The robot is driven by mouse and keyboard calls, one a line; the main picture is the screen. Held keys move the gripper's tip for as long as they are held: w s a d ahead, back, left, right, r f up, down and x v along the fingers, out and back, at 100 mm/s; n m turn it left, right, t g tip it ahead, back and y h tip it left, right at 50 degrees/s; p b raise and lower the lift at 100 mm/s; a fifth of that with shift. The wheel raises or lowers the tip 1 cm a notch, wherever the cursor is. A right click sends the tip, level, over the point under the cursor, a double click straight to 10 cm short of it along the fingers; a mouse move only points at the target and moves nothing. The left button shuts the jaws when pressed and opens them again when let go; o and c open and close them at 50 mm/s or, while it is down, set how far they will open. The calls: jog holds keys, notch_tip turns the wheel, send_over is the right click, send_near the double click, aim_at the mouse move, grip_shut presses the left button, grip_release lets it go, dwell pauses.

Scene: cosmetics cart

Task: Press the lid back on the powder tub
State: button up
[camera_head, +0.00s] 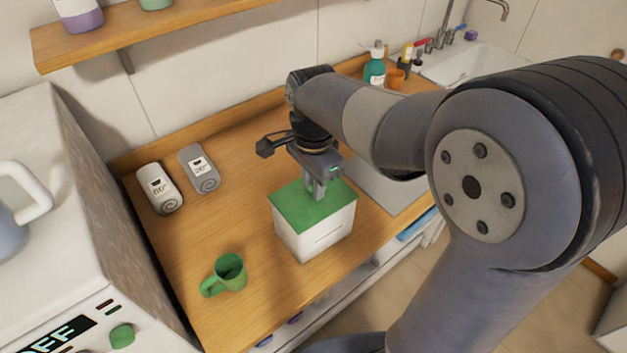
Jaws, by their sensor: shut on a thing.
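The powder tub (317,236) is a white box standing on the wooden counter in the head view. Its green lid (293,209) lies over the top of the tub. I cannot tell from here whether the lid is fully seated all round. My gripper (318,196) points down at the lid from above, with its fingers at the lid's far right part. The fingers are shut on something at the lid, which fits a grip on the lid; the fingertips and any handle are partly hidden.
A green mug (226,274) stands left of the tub near the counter's front edge. Two rolled towels (160,188) and (199,168) lie at the back left. A white appliance (60,190) borders the left. A teal bottle (375,70) and orange cup (395,79) stand by the sink (470,62).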

dwell(0.3)
jog(key=o, duration=1)
jog(key=shift+o, duration=0.4)
jog(key=o, duration=0.4)
jog(key=shift+r+p, duration=3.1)
jog(key=shift+r, duration=0.35)
grip_shut()
